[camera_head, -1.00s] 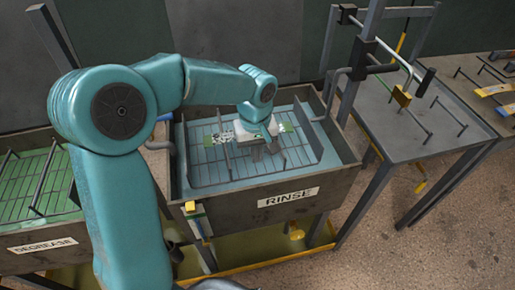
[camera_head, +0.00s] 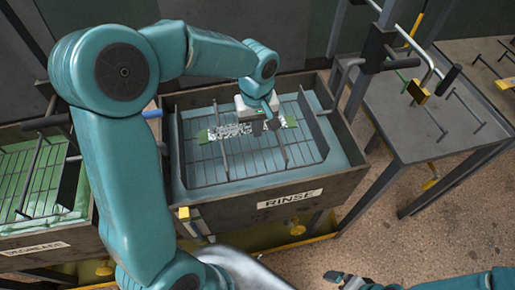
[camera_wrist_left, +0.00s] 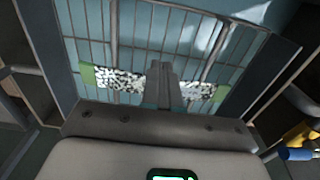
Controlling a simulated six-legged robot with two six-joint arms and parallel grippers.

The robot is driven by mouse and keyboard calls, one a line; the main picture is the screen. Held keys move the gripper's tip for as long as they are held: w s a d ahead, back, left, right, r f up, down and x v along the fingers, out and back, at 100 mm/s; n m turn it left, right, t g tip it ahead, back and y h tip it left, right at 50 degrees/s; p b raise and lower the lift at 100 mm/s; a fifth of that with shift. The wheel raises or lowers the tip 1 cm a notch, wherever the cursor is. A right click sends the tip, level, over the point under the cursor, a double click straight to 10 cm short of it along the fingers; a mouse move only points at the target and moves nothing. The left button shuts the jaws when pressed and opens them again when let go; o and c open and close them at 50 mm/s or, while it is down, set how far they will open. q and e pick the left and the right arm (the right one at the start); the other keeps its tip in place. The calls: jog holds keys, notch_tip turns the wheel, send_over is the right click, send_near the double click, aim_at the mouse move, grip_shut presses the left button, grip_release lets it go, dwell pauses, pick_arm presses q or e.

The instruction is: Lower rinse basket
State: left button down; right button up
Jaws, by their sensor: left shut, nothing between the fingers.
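The rinse basket (camera_head: 213,171), a wire rack with raised bars, sits inside the tank labelled RINSE, in pale blue liquid. A speckled black-and-white strip with green ends (camera_head: 233,131) lies across the basket; it also shows in the left wrist view (camera_wrist_left: 122,80). My left gripper (camera_head: 273,123) is over the basket, pointing down at the strip. In the left wrist view its fingers (camera_wrist_left: 163,72) are together and hide the strip's middle, with nothing between them. My right gripper (camera_head: 338,277) shows only partly at the bottom edge, and its fingers are unclear.
The rinse tank's front wall (camera_head: 257,216) carries the RINSE sign. A green-filled tank (camera_head: 35,245) stands at left. A grey table (camera_head: 430,130) at right holds upright posts, a bent bar and a brass padlock (camera_head: 418,91). Speckled floor is open at front right.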

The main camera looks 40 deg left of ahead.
aim_at(257, 159)
pick_arm(q)
notch_tip(257, 159, down, 11)
jog(key=shift+a+f+p, duration=0.15)
jog(key=shift+f+p, duration=0.05)
jog(key=shift+p, duration=0.45)
jog(key=shift+w+f, duration=0.2)
jog(key=shift+f, duration=0.25)
jog(key=shift+s+r, duration=0.1)
jog(key=shift+s, duration=0.05)
jog(key=shift+f, duration=0.25)
jog(key=shift+f+b, duration=0.45)
jog(key=shift+b, duration=0.3)
notch_tip(257, 159, down, 16)
jog(key=b, duration=1.7)
jog(key=shift+r, duration=0.15)
jog(key=shift+s, duration=0.15)
jog(key=shift+r, duration=0.1)
